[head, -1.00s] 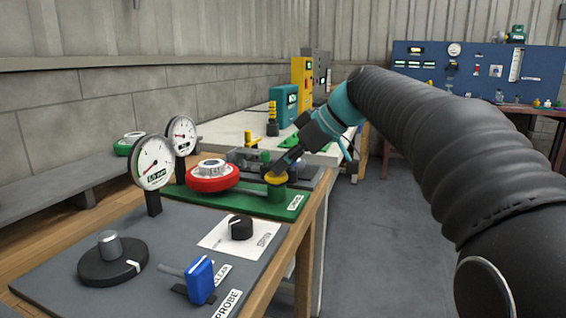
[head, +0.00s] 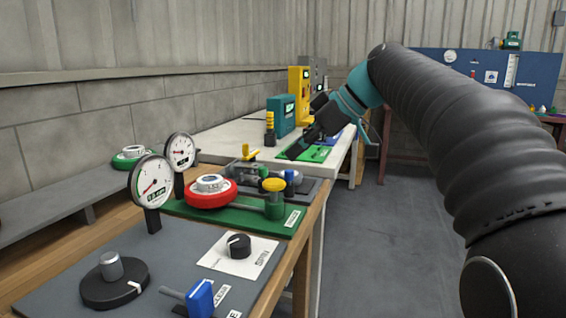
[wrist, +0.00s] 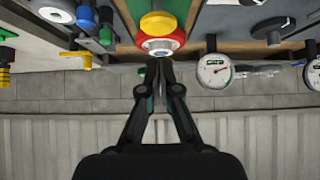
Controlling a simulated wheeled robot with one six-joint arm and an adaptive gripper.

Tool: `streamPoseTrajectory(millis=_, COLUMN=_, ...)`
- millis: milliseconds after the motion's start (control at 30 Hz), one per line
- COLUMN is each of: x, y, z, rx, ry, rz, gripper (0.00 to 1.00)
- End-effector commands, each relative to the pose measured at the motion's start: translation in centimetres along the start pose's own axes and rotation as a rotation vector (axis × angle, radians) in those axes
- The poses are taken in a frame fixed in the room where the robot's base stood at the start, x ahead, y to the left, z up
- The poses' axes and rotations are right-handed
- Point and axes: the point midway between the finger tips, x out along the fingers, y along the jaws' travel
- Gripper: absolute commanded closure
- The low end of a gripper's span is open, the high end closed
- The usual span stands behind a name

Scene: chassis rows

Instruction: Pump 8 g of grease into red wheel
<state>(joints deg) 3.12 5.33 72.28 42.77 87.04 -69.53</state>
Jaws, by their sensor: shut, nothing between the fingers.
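The red wheel (head: 211,198) with a white hub lies flat on a green board (head: 235,219) on the near bench; it also shows in the wrist view (wrist: 174,41). A yellow knob (head: 273,186) on a green post stands at the board's right end and shows in the wrist view (wrist: 158,23), partly covering the wheel. My gripper (head: 293,154) is shut and empty, apart from the knob and wheel, up and right of them in the head view. Its closed fingers also show in the wrist view (wrist: 158,66). I cannot read an amount of grease.
Two dial gauges (head: 152,185) stand left of the wheel. A grey panel (head: 60,270) in front carries a black knob (head: 239,245) and a blue lever (head: 201,297). Behind, a pale bench (head: 225,136) holds teal and yellow boxes. The floor (head: 385,240) at right is clear.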

Motion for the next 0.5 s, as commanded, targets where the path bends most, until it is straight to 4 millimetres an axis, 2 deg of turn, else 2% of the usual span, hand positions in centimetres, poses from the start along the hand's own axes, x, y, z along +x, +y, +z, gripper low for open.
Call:
streamPoseTrajectory(millis=33, x=-1.2, y=0.1, z=-0.1, rx=0.001, ry=0.001, rz=0.005, gripper=1.00)
streamPoseTrajectory(millis=200, x=-3.7, y=0.1, z=-0.1, rx=0.000, ry=0.002, rz=0.004, gripper=1.00)
streamPoseTrajectory(millis=500, x=-5.1, y=0.0, z=-0.1, rx=-0.001, ry=0.002, rz=0.001, gripper=1.00)
